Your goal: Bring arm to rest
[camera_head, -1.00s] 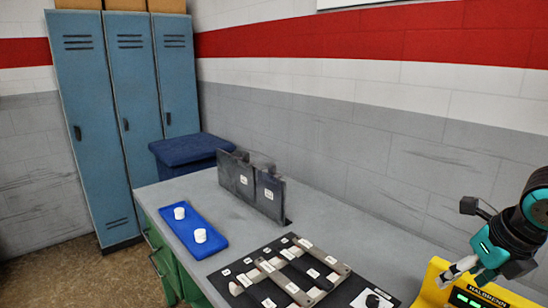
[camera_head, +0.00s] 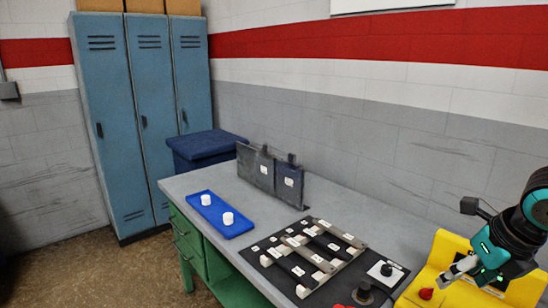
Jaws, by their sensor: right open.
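My right gripper (camera_head: 462,271) is at the right edge of the head view, on a black and teal arm. It is open, with its grey fingers pointing down and left, and nothing shows between them. It appears over or in front of the yellow control box (camera_head: 447,250); I cannot tell whether they touch. My left gripper is not in view.
A grey-topped workbench (camera_head: 237,191) holds a blue tray (camera_head: 223,212) with two white cylinders, dark upright plates (camera_head: 270,170) and a black labelled board (camera_head: 291,282) with rails. A blue bin (camera_head: 205,146) and blue lockers (camera_head: 114,130) stand behind at left.

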